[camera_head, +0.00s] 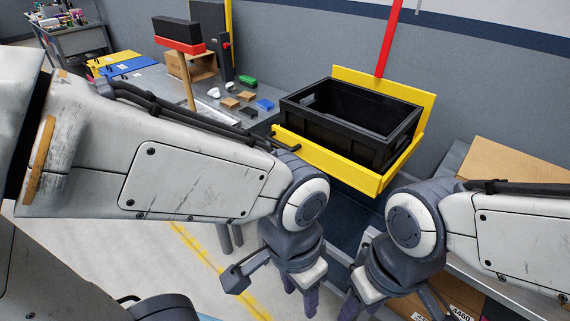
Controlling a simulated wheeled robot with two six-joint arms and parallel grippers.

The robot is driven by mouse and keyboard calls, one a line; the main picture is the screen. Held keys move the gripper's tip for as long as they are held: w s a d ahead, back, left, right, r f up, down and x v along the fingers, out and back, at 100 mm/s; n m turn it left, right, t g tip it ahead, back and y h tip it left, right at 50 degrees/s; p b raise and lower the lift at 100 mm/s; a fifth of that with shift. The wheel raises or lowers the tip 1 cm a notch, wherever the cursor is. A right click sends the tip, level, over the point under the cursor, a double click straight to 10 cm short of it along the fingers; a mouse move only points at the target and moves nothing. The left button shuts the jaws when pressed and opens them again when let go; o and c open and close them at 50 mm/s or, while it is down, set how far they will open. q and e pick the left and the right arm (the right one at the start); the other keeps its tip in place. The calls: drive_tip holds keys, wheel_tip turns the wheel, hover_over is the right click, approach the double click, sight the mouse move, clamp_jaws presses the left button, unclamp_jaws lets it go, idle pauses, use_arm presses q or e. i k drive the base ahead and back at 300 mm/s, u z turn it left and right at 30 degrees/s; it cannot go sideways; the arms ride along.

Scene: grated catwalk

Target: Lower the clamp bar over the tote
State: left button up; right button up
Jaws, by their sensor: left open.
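The black tote (390,151) stands open and looks empty in a yellow holder (330,163) with a low front lip and a taller back plate. A red bar (389,38), which looks like the clamp bar, stands nearly upright behind the tote and runs out of the top of the view. My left gripper (300,292) is open and empty, pointing down in front of the holder, below the tote and apart from the red bar. My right gripper (362,306) hangs to its right, its fingertips partly cut off by the bottom edge; its opening is unclear.
A grey bench (205,89) at the left carries several small coloured blocks and a cardboard box (191,67). Cardboard boxes (505,165) lie at the right. A cluttered cart (82,41) stands far left. Space above the tote is clear.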

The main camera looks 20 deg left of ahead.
sight(397, 5)
drive_tip(key=u, duration=1.9)
drive_tip(key=i, duration=2.9)
drive_tip(key=z, duration=3.75)
